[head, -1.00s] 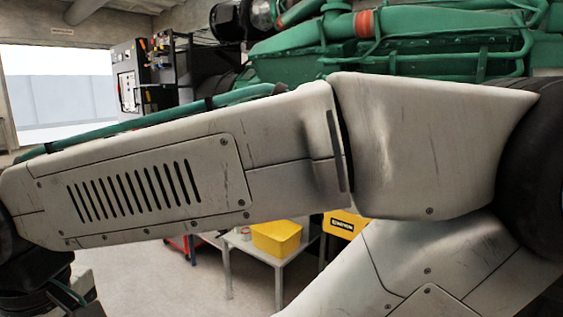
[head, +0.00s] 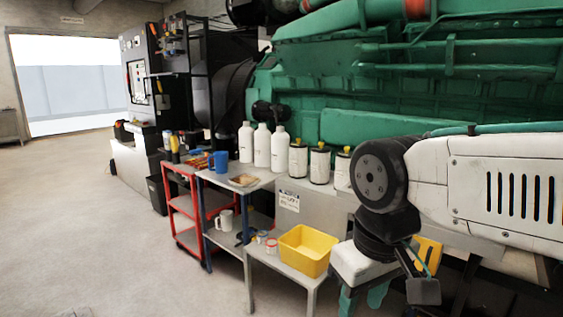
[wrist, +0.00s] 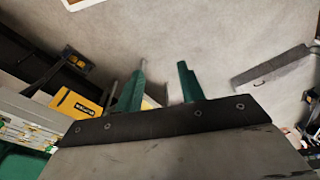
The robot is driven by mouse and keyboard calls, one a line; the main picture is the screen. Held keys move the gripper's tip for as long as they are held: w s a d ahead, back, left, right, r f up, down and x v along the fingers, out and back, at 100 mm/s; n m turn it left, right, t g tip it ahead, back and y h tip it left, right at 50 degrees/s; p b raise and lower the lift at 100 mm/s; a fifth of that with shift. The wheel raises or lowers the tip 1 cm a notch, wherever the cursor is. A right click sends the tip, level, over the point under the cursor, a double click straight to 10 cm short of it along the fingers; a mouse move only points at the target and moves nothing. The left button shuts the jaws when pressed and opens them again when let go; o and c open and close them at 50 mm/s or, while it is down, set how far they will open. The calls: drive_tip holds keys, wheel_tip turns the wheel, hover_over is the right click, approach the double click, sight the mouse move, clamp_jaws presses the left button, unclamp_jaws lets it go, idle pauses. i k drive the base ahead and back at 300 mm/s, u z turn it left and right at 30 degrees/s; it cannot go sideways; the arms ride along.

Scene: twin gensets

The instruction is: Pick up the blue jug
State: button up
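The blue jug (head: 218,161) stands upright on the grey workbench (head: 262,177) near its left end, in the head view. My gripper (head: 362,298) hangs low at the right of the head view, its green fingers pointing down, well to the right of the jug and nearer the camera. In the wrist view my gripper (wrist: 160,82) is open, with an empty gap between its two green fingers over the floor. I cannot make out the jug in the wrist view.
Several white bottles (head: 262,146) stand right of the jug. A brown item (head: 243,180) lies before it. A red cart (head: 184,207) stands to the left. A yellow bin (head: 303,250) sits on a low table (head: 270,262). Open floor (head: 120,230) lies at left.

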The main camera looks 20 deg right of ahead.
sight(221, 157)
drive_tip(key=u, duration=0.1)
drive_tip(key=i, duration=0.65)
drive_tip(key=u, duration=0.7)
drive_tip(key=i, duration=1.95)
drive_tip(key=z, duration=0.3)
drive_tip(key=i, duration=1.3)
drive_tip(key=z, duration=0.45)
